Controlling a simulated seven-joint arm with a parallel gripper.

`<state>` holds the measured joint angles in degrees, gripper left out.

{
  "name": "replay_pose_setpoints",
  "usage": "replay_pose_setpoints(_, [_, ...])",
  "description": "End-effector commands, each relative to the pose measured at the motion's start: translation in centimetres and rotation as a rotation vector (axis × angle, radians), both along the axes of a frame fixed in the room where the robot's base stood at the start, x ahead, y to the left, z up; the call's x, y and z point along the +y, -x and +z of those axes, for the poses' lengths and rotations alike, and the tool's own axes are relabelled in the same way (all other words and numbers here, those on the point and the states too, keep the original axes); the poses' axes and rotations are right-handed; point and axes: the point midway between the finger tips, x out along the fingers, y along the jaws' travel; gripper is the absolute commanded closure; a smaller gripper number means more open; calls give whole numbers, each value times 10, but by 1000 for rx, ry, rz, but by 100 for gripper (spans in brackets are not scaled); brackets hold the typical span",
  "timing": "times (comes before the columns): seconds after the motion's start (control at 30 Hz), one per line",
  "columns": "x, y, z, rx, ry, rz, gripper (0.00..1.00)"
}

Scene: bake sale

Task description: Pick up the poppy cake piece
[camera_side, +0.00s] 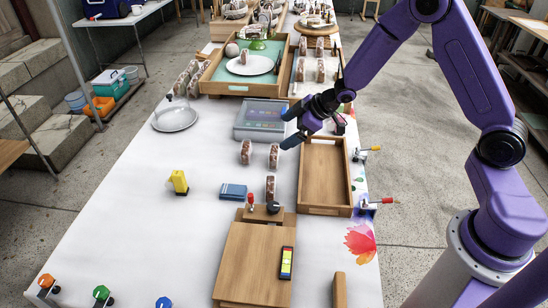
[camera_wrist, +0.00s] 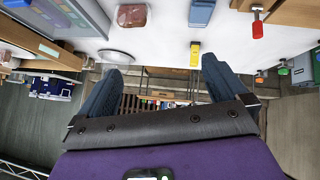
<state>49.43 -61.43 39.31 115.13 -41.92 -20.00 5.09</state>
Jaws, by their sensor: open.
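Several small brown-and-pale cake pieces stand on the white table; I cannot tell which one is the poppy piece. In the side view, two stand side by side left of the wooden tray, a left one (camera_side: 246,152) and a right one (camera_side: 273,157). A third (camera_side: 270,187) stands nearer the camera, behind the wooden board. My gripper (camera_side: 287,129) is open and empty above the table, just beyond the pair. In the wrist view its two dark fingers (camera_wrist: 161,68) are spread with nothing between them; a pinkish-brown piece (camera_wrist: 132,16) shows at the top edge.
An empty wooden tray (camera_side: 302,188) lies to the right. A grey device (camera_side: 240,133) lies beyond the pair. A blue box (camera_side: 233,191), yellow object (camera_side: 179,182) and wooden board (camera_side: 225,270) are nearer. More pieces surround a teal-lined tray (camera_side: 216,88).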

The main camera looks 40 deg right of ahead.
Motion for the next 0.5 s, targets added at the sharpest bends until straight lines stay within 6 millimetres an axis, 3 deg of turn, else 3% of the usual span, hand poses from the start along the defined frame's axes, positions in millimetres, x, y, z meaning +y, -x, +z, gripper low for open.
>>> replay_pose_setpoints(0.03, [-15,-10,-16,-7,-32,-6,0])
replay_pose_setpoints(0.2, [-56,-31,-56,-61,-172,8,0])
replay_pose_setpoints(0.5, [-114,-20,-106,-134,-428,19,0])
